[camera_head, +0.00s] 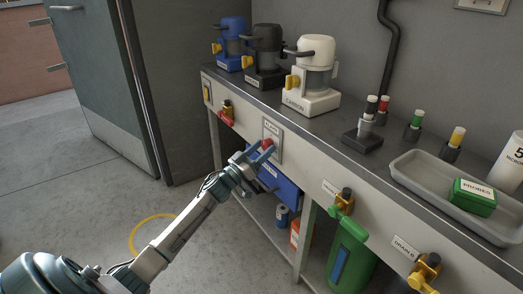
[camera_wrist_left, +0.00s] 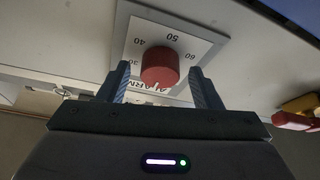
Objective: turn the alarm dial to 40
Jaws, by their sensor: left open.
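The alarm dial is a red round knob (camera_head: 267,144) on a pale plate (camera_head: 277,131) on the bench's front panel. In the left wrist view the red knob (camera_wrist_left: 159,66) shows close up, with upside-down numbers 30, 40, 50 and 60 around it on the plate (camera_wrist_left: 130,22). The word ALARM is partly hidden below it. My left gripper (camera_head: 260,153) is at the dial. In its wrist view the open fingers (camera_wrist_left: 158,88) stand one on each side of the knob, with gaps on both sides. I cannot tell surely where the knob points. My right gripper is not seen.
A red-handled brass valve (camera_head: 226,113) sits left of the dial. A valve with a green handle (camera_head: 344,203) and a yellow one (camera_head: 424,272) sit to the right. Coffee-grinder-like machines, including a white one (camera_head: 315,75), stand on the bench. A grey tray (camera_head: 408,178) holds a green box (camera_head: 472,197).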

